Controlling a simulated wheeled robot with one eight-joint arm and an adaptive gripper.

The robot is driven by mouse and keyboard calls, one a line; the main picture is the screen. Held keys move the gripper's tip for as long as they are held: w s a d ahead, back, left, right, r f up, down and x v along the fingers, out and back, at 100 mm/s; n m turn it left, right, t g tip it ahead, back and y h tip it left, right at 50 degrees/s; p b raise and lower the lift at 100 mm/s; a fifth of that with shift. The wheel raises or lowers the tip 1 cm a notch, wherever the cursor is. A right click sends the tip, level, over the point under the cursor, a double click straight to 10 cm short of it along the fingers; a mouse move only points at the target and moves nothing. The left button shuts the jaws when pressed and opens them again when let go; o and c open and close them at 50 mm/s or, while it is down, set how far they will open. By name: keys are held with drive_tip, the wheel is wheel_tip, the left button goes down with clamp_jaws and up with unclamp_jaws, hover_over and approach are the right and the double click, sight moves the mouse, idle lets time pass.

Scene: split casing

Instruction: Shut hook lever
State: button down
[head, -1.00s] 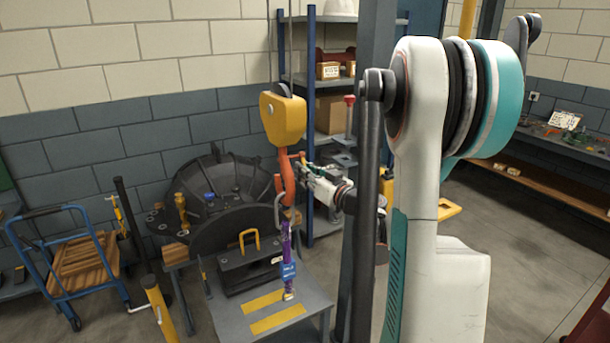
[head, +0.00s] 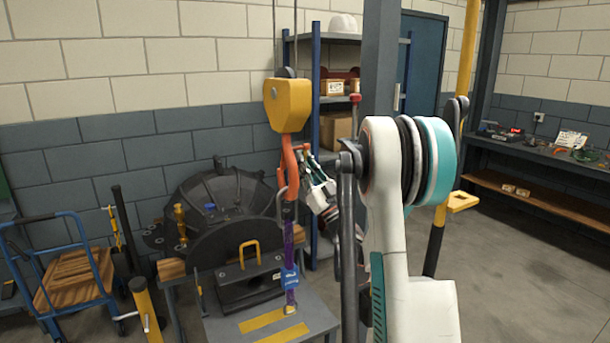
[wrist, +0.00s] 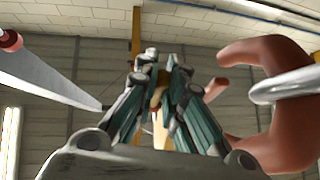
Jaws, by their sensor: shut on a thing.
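A yellow hook block (head: 287,104) hangs at the centre of the head view. Its orange hook (head: 289,165) holds a metal ring (head: 281,205) with a purple sling (head: 289,240) below. In the wrist view the hook (wrist: 285,140) and ring (wrist: 285,86) are large at the right. My gripper (head: 304,158) is just right of the hook, pointing up and left. In the wrist view its fingers (wrist: 163,80) are closed in around a small tan-yellow piece (wrist: 158,95), apparently the hook lever. The fingers hide most of it, so its angle is unclear.
A dark round casing (head: 222,190) and a block with a yellow handle (head: 249,250) stand below and left. A grey post (head: 375,70) and shelf rack (head: 316,130) stand behind my arm. A blue cart (head: 75,265) is at left; open floor lies right.

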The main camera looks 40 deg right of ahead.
drive_tip(key=shift+w+d+n+t+y+b, duration=0.1)
drive_tip(key=shift+w+n+t+y+b, duration=0.15)
drive_tip(key=shift+n+t+y+b, duration=0.35)
drive_tip(key=shift+r, duration=0.15)
drive_tip(key=c, duration=1.7)
unclamp_jaws()
drive_tip(key=shift+o, duration=0.2)
drive_tip(key=v, duration=1.2)
